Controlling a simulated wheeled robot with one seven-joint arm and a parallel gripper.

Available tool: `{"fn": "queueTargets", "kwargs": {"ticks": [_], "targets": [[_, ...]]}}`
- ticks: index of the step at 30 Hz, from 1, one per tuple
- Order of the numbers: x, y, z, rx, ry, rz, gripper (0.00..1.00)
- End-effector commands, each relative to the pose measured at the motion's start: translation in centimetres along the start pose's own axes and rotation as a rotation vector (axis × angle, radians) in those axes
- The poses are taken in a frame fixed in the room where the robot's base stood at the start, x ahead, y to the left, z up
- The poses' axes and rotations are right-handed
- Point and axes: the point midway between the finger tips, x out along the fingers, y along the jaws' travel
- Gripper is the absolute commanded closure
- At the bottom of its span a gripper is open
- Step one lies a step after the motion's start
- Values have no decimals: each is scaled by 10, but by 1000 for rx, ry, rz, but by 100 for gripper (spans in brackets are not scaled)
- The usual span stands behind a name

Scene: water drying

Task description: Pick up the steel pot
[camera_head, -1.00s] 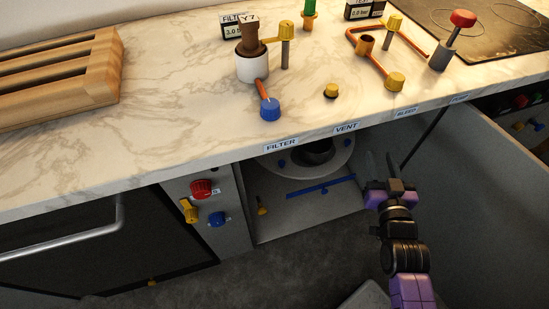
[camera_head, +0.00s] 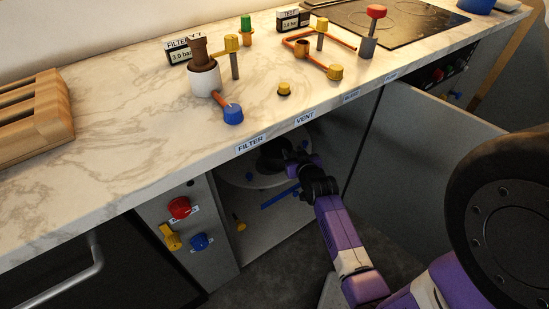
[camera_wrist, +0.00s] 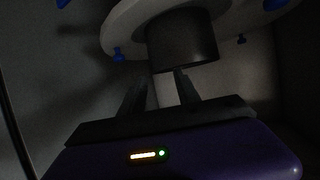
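A dark cylindrical pot (camera_head: 274,154), likely the steel pot, sits on a round pale plate (camera_head: 243,177) inside the open cabinet under the counter. The counter edge partly hides it. In the wrist view the dark cylinder (camera_wrist: 182,40) shows ahead of my gripper (camera_wrist: 160,80), against the pale round plate (camera_wrist: 122,30). My gripper is open, its fingers apart, with the tips close to the cylinder's edge; I cannot tell whether they touch. In the head view my gripper (camera_head: 293,155) is inside the cabinet opening, just right of the pot.
The marble counter (camera_head: 120,165) overhangs the cabinet and carries valves and pipes. The open cabinet door (camera_head: 425,140) stands to the right of my arm. A panel with red, yellow and blue knobs (camera_head: 180,208) is left of the opening. A blue strip (camera_head: 277,199) lies inside the cabinet.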

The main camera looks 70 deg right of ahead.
Motion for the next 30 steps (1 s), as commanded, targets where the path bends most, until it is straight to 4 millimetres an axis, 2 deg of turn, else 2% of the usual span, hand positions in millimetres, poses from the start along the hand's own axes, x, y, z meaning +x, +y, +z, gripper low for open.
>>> {"fn": "queueTargets", "kwargs": {"ticks": [1, 8, 15, 18, 26, 29, 30], "targets": [[7, 1, 1, 1, 0, 1, 62], [22, 1, 0, -1, 2, 1, 62], [56, 3, 2, -1, 1, 0, 62], [64, 3, 1, -1, 1, 0, 62], [66, 3, 1, -1, 1, 0, 62], [66, 3, 1, -1, 1, 0, 77], [66, 3, 1, -1, 1, 0, 85]]}}
